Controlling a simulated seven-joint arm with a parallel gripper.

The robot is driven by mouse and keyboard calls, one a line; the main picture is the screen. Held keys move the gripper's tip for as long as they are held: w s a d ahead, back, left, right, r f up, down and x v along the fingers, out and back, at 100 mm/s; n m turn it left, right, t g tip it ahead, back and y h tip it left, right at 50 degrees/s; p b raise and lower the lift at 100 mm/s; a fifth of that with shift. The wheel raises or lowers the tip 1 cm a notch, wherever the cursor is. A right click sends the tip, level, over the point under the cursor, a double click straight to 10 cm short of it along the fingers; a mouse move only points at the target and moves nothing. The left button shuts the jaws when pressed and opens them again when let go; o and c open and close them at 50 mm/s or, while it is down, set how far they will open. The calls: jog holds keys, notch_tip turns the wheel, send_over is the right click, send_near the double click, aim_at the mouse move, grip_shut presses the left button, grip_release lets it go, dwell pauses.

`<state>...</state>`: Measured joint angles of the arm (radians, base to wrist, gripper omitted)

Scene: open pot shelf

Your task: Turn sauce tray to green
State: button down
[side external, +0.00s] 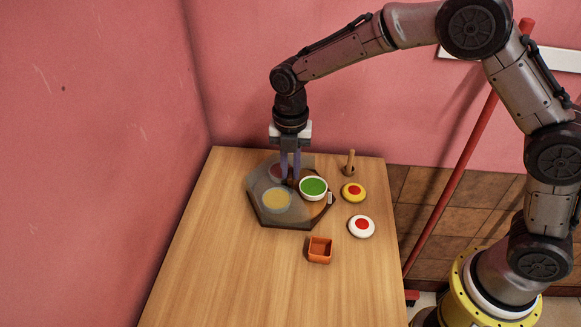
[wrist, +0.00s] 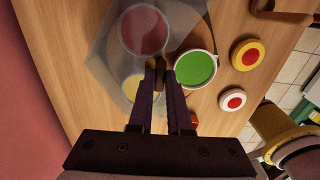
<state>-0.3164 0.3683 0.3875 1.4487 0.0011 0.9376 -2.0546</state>
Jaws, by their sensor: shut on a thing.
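The sauce tray (side external: 263,219) is a dark hexagonal tray on the table, largely under a grey see-through cover. The green sauce bowl (side external: 313,187) sits in the uncovered part at the right. The yellow sauce bowl (side external: 276,201) and the dark red sauce bowl (side external: 276,172) show through the cover. In the wrist view the green bowl (wrist: 196,68) is clear and the red bowl (wrist: 144,30) is under the cover. My gripper (side external: 291,180) points down at the tray's middle, its fingers shut on a small brown knob (wrist: 161,70). The fingers partly hide the knob.
A yellow dish with a red centre (side external: 354,192) and a white one (side external: 362,227) stand right of the tray. A wooden handle (side external: 350,163) stands upright behind. An orange square cup (side external: 319,250) is in front. The table's front left is clear.

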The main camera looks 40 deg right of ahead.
aim_at(291, 173)
jog(key=shift+r, duration=0.15)
jog(key=c, duration=0.9)
grip_release()
jog(key=shift+o, duration=0.2)
notch_tip(291, 173, up, 14)
